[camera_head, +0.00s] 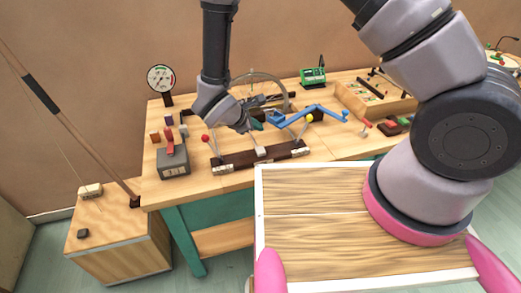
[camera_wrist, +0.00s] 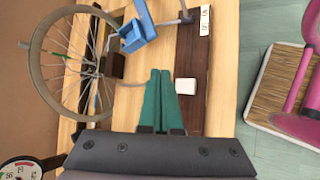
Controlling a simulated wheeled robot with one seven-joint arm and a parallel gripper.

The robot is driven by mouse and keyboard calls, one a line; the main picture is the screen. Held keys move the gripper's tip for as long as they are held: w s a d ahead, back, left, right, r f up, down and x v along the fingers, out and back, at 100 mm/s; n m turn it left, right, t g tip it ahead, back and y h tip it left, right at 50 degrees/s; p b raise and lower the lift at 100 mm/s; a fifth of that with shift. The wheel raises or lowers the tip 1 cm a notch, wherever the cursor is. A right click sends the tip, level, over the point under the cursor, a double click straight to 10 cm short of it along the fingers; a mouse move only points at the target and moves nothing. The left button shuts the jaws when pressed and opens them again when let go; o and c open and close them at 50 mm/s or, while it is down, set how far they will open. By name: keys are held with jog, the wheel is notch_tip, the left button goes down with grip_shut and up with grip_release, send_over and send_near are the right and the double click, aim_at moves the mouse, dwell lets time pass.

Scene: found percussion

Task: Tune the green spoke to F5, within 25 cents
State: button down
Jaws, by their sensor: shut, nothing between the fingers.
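A spoked wheel (camera_head: 284,87) stands in a slot at the back of the bench, and its grey rim and thin spokes show in the wrist view (camera_wrist: 37,62). My gripper (camera_head: 257,124) is in front of the wheel, low over the bench. In the wrist view my gripper's teal fingers (camera_wrist: 158,85) are together and empty, to the right of the wheel. A blue tool (camera_head: 306,113) lies to the right of my gripper; its blocky end (camera_wrist: 136,38) shows in the wrist view. A dial (camera_head: 161,78) stands at back left.
A dark rail (camera_head: 232,160) with a white block (camera_head: 261,151) runs along the front. A grey box (camera_head: 173,162) is at left, and a green device (camera_head: 313,75) at back right. A wooden tray (camera_head: 375,104) lies right. Red and yellow balls on rods flank my gripper.

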aim_at(258, 151)
jog(key=shift+f, duration=3.3)
jog(key=shift+f, duration=0.4)
jog(key=shift+f, duration=0.55)
jog(key=shift+r, duration=1)
jog(key=shift+r, duration=2.5)
